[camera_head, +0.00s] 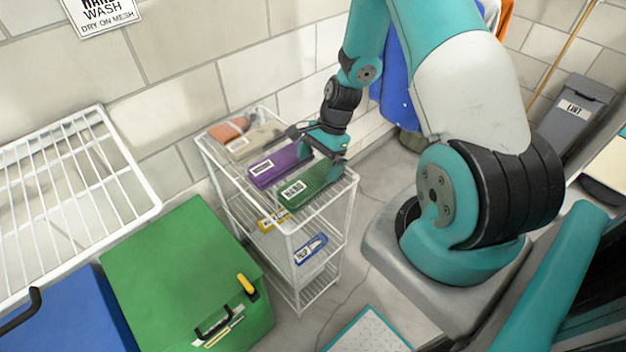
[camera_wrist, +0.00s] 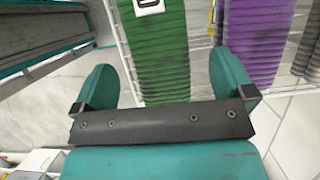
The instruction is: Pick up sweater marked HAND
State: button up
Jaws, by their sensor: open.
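The green folded sweater (camera_head: 318,184) lies on the top tier of a white wire rack, at its near right end. Its white tag seems to read HAND. My gripper (camera_head: 322,142) is above the rack's top, close to the far end of the green and purple sweaters. In the wrist view my gripper (camera_wrist: 165,68) is open and empty, its two teal fingers on either side of the green sweater (camera_wrist: 158,55). I cannot tell the height gap between fingers and sweater. A purple folded sweater (camera_head: 288,155) lies beside the green one; it also shows in the wrist view (camera_wrist: 256,45).
The white wire rack (camera_head: 338,218) also holds beige (camera_head: 262,136) and orange (camera_head: 230,131) folded items on top, with tagged items below. A green bin (camera_head: 175,260) and a white wire shelf (camera_head: 140,190) stand left. A tiled wall is behind.

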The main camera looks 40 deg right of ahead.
aim_at(313, 177)
jog(key=p+x, duration=0.1)
jog(key=x, duration=0.3)
jog(key=shift+s+a+f+p, duration=0.15)
jog(key=shift+a+p, duration=0.1)
jog(key=shift+p, duration=0.15)
jog(key=shift+a+f, duration=0.15)
jog(key=shift+f, duration=0.4)
jog(key=c, duration=1.1)
jog(key=shift+r, duration=0.15)
jog(key=shift+c, duration=0.2)
